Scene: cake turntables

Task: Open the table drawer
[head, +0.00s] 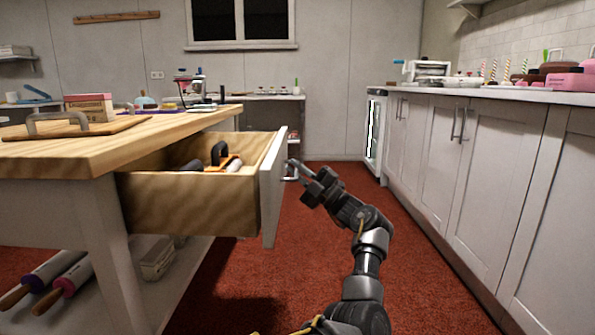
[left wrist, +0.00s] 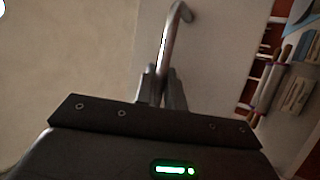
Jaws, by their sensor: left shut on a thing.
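The table drawer (head: 190,205) is pulled well out from the wooden-topped table (head: 70,155). Its pale front panel (head: 270,195) faces right, and a few dark and light items lie inside. My left gripper (head: 297,172) is at the metal handle (head: 289,178) on that panel. In the left wrist view, my left gripper's fingers (left wrist: 162,88) are shut on the handle bar (left wrist: 170,45), whose bent end sticks out beyond them. My right gripper does not show in either view.
White cabinets (head: 490,170) line the right side, with cakes and candles on the counter above. Rolling pins (head: 60,280) lie on the table's lower shelf.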

